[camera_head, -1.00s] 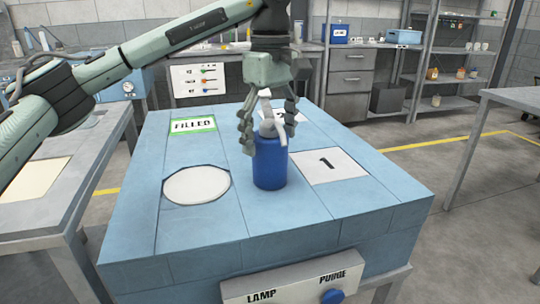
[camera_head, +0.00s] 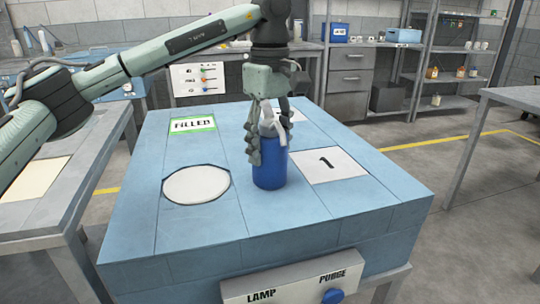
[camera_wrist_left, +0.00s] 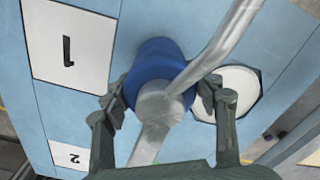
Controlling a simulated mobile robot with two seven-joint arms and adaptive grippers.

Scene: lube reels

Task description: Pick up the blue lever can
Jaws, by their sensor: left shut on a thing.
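The blue lever can (camera_head: 270,168) stands upright on the light-blue bench top, between the white round plate and the pad marked 1. It has a grey top and a grey lever. My left gripper (camera_head: 268,144) points down over it, its fingers shut on the upper part of the can. In the left wrist view the blue can (camera_wrist_left: 152,62) sits between the two fingers (camera_wrist_left: 160,98), with its grey lever crossing toward the upper right. The far finger is partly hidden in the head view. My right gripper is not in view.
The bench top (camera_head: 290,230) also bears a white round plate (camera_head: 196,185), a pad marked 1 (camera_head: 328,166) and a green-edged FILLED label (camera_head: 193,125). A panel marked LAMP and PURGE (camera_head: 290,285) is on the front. Shelves (camera_head: 450,75) stand behind.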

